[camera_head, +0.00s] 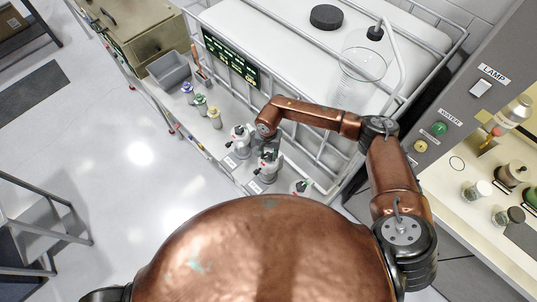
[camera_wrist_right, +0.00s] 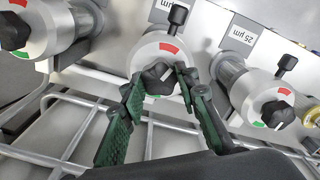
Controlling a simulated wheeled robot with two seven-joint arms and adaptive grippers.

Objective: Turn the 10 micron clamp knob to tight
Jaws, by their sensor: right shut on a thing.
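A row of metal clamp housings shows in the right wrist view. The middle clamp (camera_wrist_right: 150,52) has a black knob (camera_wrist_right: 157,77) on a round face with a red sector at top and a green patch at the bottom. My right gripper (camera_wrist_right: 165,88), with green finger pads, is shut on this knob. In the head view my right gripper (camera_head: 268,158) is at the clamps beside the bench rail, small and partly hidden. A label reading 25 µm (camera_wrist_right: 237,36) stands upside down right of the middle clamp. I cannot read a 10 micron label. My left gripper is not in view.
Another clamp (camera_wrist_right: 262,95) stands to the right and one (camera_wrist_right: 40,30) to the left. White rails (camera_wrist_right: 70,135) run close under the gripper. Several small bottles (camera_head: 200,104) and a grey bin (camera_head: 168,72) stand further along the shelf.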

